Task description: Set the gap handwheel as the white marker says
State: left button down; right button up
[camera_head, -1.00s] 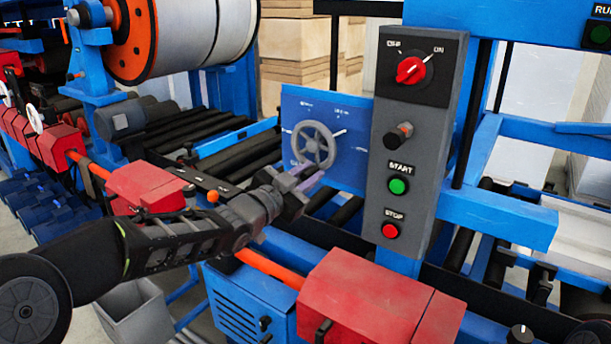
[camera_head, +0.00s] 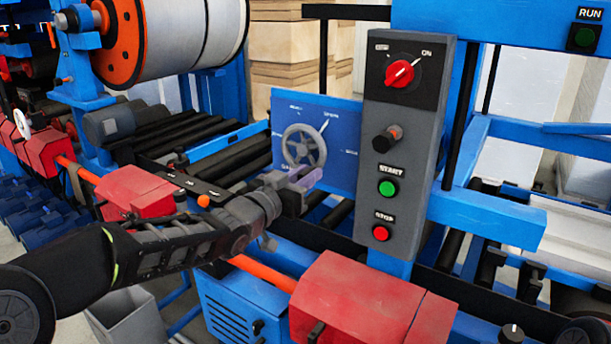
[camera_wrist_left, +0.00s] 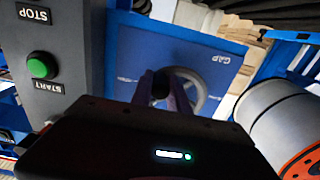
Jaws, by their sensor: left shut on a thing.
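The gap handwheel (camera_head: 303,147) is a grey spoked wheel on a blue panel (camera_head: 342,150) with white marks around it. A white line shows at the wheel's upper right, near the top right label. My left gripper (camera_head: 303,179) is at the lower rim of the wheel, shut on it. In the left wrist view the gripper's fingers (camera_wrist_left: 168,92) close around a dark part of the wheel, and the wheel's rim (camera_wrist_left: 199,88) shows behind them. The GAP label (camera_wrist_left: 217,57) is legible there. The small panel labels are too blurred to read. My right gripper is out of view.
A grey control box right of the panel carries a red selector switch (camera_head: 400,73), a black knob (camera_head: 386,139), a green START button (camera_head: 387,188) and a red STOP button (camera_head: 381,233). Red housings (camera_head: 370,305) and rollers (camera_head: 200,135) lie around my left arm.

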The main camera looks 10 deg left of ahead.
pick_arm(q)
jog(key=shift+d, duration=0.15)
jog(key=c, duration=1.3)
grip_release()
jog(key=b+v, duration=0.1)
jog(key=v, duration=0.7)
